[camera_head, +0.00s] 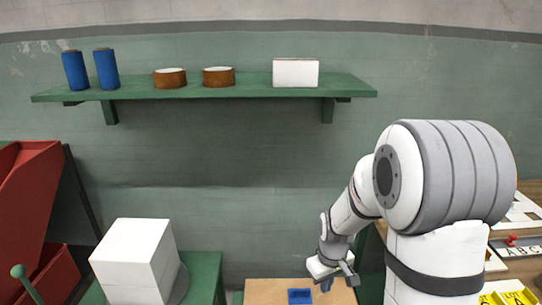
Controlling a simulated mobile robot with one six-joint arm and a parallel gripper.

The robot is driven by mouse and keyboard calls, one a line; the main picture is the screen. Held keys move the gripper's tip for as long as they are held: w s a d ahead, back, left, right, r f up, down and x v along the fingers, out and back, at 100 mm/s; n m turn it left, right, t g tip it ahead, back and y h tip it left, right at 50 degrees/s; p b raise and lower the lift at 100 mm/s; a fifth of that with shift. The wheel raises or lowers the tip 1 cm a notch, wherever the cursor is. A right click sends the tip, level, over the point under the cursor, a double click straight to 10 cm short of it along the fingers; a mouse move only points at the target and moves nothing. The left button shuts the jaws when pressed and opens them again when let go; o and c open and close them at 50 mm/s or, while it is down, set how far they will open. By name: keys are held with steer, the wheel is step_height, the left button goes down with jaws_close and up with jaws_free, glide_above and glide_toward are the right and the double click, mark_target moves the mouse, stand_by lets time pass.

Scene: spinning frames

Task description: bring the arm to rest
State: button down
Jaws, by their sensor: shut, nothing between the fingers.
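My arm fills the right side of the head view, its thick grey and white joint closest to the camera. The arm bends down and left to my gripper (327,284), which is shut and empty. It points down over a tan surface (265,290), just right of a small blue block-like thing (300,296). Whether the fingertips touch anything is too small to tell.
A green shelf (225,91) on the wall holds blue cylinders (106,68), brown round containers (170,79) and a white box (296,73). A white block (135,260) stands on a green table at left, beside a red bin (25,200). A wooden table (530,262) is at right.

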steer(key=s+r+m+t, duration=0.2)
steer(key=s+r+m, duration=0.2)
steer(key=s+r, duration=1.1)
steer(key=shift+s+r+m, duration=0.25)
steer(key=shift+s+m, duration=0.15)
steer(key=shift+s, duration=0.25)
steer(key=shift+s+d, duration=0.1)
